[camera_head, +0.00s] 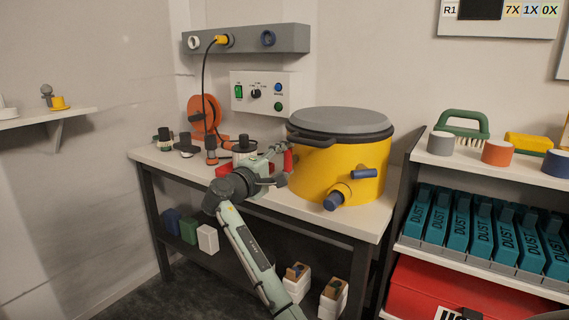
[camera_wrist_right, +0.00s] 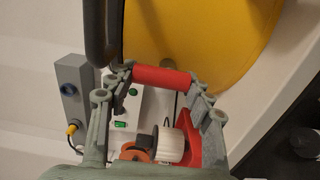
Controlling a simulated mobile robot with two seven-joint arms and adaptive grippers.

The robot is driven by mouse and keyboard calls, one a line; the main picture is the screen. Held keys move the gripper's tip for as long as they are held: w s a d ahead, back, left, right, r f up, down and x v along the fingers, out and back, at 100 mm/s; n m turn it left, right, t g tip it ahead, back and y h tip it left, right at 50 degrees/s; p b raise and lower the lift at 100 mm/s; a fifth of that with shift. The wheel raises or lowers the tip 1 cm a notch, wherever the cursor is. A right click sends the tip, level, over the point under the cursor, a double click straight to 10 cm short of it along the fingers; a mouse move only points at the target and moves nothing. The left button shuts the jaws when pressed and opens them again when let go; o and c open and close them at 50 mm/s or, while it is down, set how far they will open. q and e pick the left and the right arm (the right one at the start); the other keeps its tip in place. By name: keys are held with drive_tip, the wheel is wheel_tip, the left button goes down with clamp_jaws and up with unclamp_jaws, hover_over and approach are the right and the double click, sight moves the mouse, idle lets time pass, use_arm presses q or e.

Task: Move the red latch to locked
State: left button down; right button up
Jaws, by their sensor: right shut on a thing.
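The red latch (camera_head: 288,161) is a short red bar at the left side of the yellow drum (camera_head: 345,180), just below the rim of its grey lid (camera_head: 341,122). In the head view it looks about upright. My right gripper (camera_head: 276,164) reaches it from the left and is shut on it. In the right wrist view the red latch (camera_wrist_right: 161,77) lies across between the two fingers (camera_wrist_right: 160,82), in front of the yellow drum wall (camera_wrist_right: 200,35). Parts of the latch are hidden by the fingers in the head view. My left gripper is not in view.
Behind my arm, the bench (camera_head: 150,155) holds an orange reel (camera_head: 204,115) and several dark-topped fittings. A control box (camera_head: 265,92) is on the wall. A blue-capped port (camera_head: 337,198) sticks out of the drum's front. A shelf unit (camera_head: 500,175) stands close on the right.

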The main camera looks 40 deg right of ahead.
idle(0.3)
drive_tip(key=o, duration=1.2)
drive_tip(key=shift+c, duration=0.2)
